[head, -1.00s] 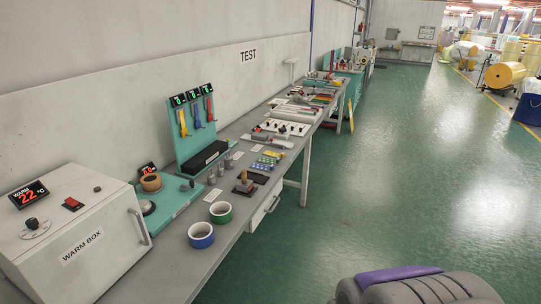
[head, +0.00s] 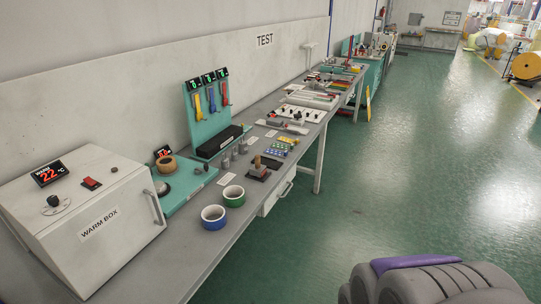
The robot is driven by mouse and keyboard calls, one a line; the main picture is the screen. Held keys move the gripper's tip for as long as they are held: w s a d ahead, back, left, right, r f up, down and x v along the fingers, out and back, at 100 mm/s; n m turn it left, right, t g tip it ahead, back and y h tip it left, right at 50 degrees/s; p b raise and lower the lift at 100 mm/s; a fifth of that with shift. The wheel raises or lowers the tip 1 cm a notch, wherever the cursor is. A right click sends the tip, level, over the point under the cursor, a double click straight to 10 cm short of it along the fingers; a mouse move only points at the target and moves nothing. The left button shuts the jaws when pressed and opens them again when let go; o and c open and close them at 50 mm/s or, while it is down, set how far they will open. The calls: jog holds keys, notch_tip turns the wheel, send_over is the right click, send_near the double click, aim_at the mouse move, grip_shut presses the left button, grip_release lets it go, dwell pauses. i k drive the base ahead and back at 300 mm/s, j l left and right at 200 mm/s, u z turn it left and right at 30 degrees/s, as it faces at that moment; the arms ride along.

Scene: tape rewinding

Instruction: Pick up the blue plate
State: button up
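A narrow blue strip (head: 211,100) hangs on the upright teal board (head: 196,128) between a yellow strip (head: 198,107) and a red strip (head: 225,95). It is the thin blue piece I see there, and I cannot tell whether it is the blue plate. No other clear blue plate shows. A blue-sided ring (head: 214,217) stands near the bench's front edge beside a green-sided ring (head: 234,196). My gripper is not in view.
A white warm box (head: 125,195) stands at the near left end of the long grey bench (head: 180,262). Small weights, a black block (head: 222,141) and a wooden-handled stamp (head: 258,167) crowd the bench.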

aim_at(269, 151)
jog(key=i+z, duration=0.15)
jog(key=i, duration=0.9)
jog(key=i+z, duration=0.2)
jog(key=i, duration=0.8)
jog(key=j, duration=0.1)
